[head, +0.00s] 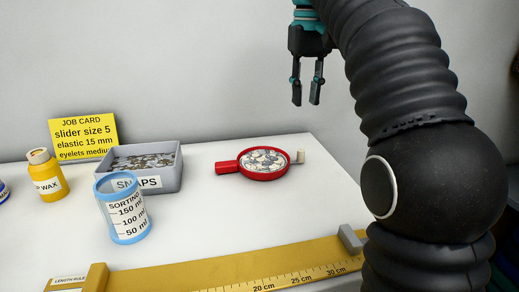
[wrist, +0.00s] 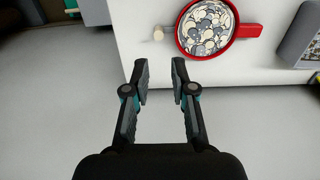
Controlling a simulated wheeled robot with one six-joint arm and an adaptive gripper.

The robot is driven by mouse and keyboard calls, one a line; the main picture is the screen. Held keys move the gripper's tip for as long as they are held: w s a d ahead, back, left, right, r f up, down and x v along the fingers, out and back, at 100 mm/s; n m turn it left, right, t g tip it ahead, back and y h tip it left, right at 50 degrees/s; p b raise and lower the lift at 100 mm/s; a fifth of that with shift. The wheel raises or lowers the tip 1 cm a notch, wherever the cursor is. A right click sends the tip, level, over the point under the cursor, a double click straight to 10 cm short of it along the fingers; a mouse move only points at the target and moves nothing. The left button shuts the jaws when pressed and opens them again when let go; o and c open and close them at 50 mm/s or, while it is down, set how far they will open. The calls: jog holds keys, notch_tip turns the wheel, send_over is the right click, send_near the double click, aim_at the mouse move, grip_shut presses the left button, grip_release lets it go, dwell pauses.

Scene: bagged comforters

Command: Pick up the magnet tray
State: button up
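The magnet tray (head: 264,163) is a round red dish with a red handle on its left and a small pale peg on its right. It is filled with small silvery and white pieces and lies on the white table. In the wrist view the tray (wrist: 179,38) shows at the top, past the fingertips and to their right, partly cut off by the frame. My gripper (head: 307,102) is open and empty, raised above and to the right of the tray in the head view. Its two fingers (wrist: 160,82) stand apart in the wrist view, with nothing between them.
A grey SNAPS bin (head: 168,182) and a clear blue-rimmed sorting cup (head: 124,226) stand left of the tray. A yellow wax bottle (head: 46,176) and a yellow job card (head: 83,135) are farther left. A yellow ruler (head: 240,266) lies along the front.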

jog(key=b, duration=0.6)
send_over(301, 150)
jog(key=f, duration=0.7)
jog(key=shift+s+f, duration=0.2)
jog(key=shift+f, duration=0.15)
jog(key=shift+w+f+b, duration=0.1)
jog(key=shift+f+b, duration=1.15)
jog(key=shift+f, duration=1.8)
jog(key=shift+c, duration=0.2)
grip_shut()
